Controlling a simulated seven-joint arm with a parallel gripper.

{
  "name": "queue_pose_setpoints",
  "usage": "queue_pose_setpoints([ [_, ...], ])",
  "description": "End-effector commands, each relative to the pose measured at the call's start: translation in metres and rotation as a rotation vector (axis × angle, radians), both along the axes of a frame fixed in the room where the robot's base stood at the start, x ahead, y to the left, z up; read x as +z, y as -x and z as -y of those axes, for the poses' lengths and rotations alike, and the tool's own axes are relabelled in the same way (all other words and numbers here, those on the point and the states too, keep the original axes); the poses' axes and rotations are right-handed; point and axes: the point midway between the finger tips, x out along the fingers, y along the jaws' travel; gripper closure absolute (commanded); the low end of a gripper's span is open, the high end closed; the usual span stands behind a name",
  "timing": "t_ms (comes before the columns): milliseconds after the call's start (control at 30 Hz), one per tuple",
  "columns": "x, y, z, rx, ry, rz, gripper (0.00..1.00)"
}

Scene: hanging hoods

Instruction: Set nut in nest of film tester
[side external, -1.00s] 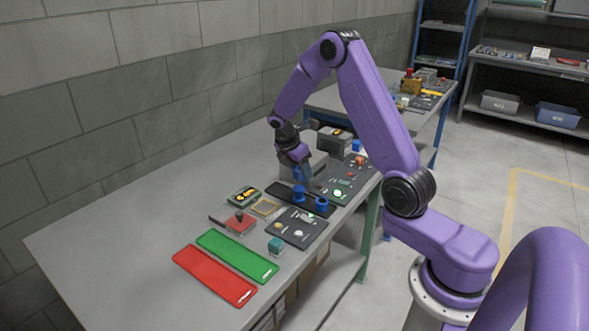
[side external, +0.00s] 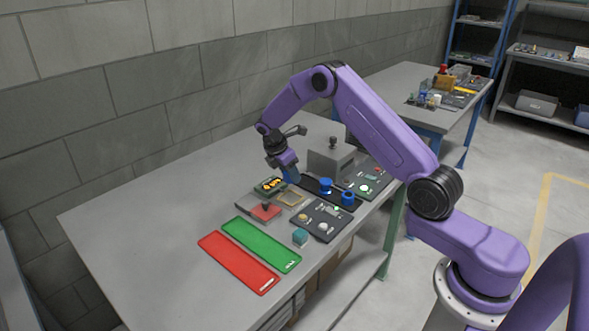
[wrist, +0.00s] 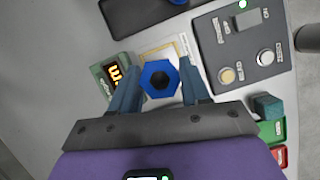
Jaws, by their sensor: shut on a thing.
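A blue hexagonal nut (wrist: 147,79) with a dark round hole sits between the two blue-grey fingers of my gripper (wrist: 160,76) in the wrist view. My gripper is shut on it. In the side view my gripper (side external: 290,177) points down by the left end of a black tray; the nut cannot be made out there. Below the nut is a gold-edged square pad (wrist: 150,53), partly hidden by it; it also shows in the side view (side external: 291,198). Beside it is a green box with a lit yellow display (wrist: 113,75). Which part is the tester's nest is unclear.
Two blue spool-like parts (side external: 326,185) stand on the black tray (side external: 309,184). The bench's left side is clear.

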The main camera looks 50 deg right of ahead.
Motion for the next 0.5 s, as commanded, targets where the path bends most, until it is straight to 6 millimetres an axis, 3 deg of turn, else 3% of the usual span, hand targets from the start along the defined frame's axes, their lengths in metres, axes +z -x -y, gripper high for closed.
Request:
queue_pose_setpoints([
  [500, -0.042, 0.000, 0.001, -0.001, 0.000, 0.001, 0.92],
])
